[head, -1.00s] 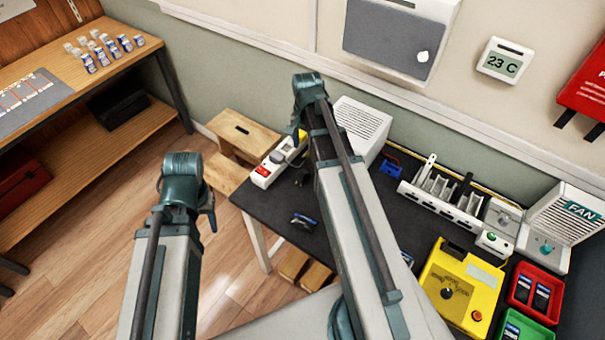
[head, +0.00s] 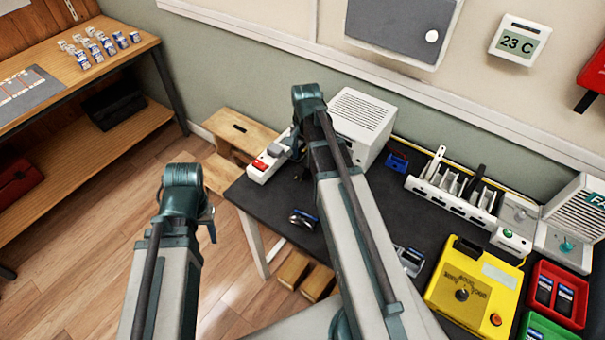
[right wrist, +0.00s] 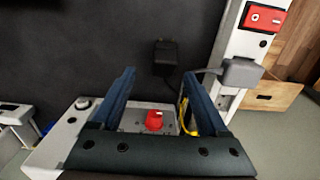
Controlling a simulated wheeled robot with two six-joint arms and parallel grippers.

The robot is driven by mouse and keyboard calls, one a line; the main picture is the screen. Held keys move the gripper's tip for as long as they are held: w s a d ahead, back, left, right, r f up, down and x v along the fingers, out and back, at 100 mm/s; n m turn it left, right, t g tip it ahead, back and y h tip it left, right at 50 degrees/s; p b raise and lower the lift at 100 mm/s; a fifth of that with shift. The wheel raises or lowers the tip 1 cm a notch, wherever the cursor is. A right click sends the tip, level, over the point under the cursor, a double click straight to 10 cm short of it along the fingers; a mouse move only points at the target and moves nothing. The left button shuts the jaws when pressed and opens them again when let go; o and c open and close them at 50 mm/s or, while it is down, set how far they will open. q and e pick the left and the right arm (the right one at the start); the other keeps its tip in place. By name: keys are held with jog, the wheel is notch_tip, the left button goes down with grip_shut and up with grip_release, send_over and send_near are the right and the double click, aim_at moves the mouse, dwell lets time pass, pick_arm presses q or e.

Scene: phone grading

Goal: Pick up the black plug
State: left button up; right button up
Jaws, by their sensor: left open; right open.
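The black plug (right wrist: 165,52) lies on the dark table in the right wrist view, with a cord running down from it. My right gripper (right wrist: 158,82) is open and empty. The plug is beyond the fingertips, a little toward the right finger, with a visible gap.
A white power strip (head: 263,165) with a red switch carries a grey plug (right wrist: 240,72), close right of the black plug in the wrist view.

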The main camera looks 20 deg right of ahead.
aim_at(303, 166)
jog(key=f+b, duration=0.5)
jog(key=shift+w+a+f, duration=0.15)
jog(key=shift+w+a, duration=0.15)
grip_shut()
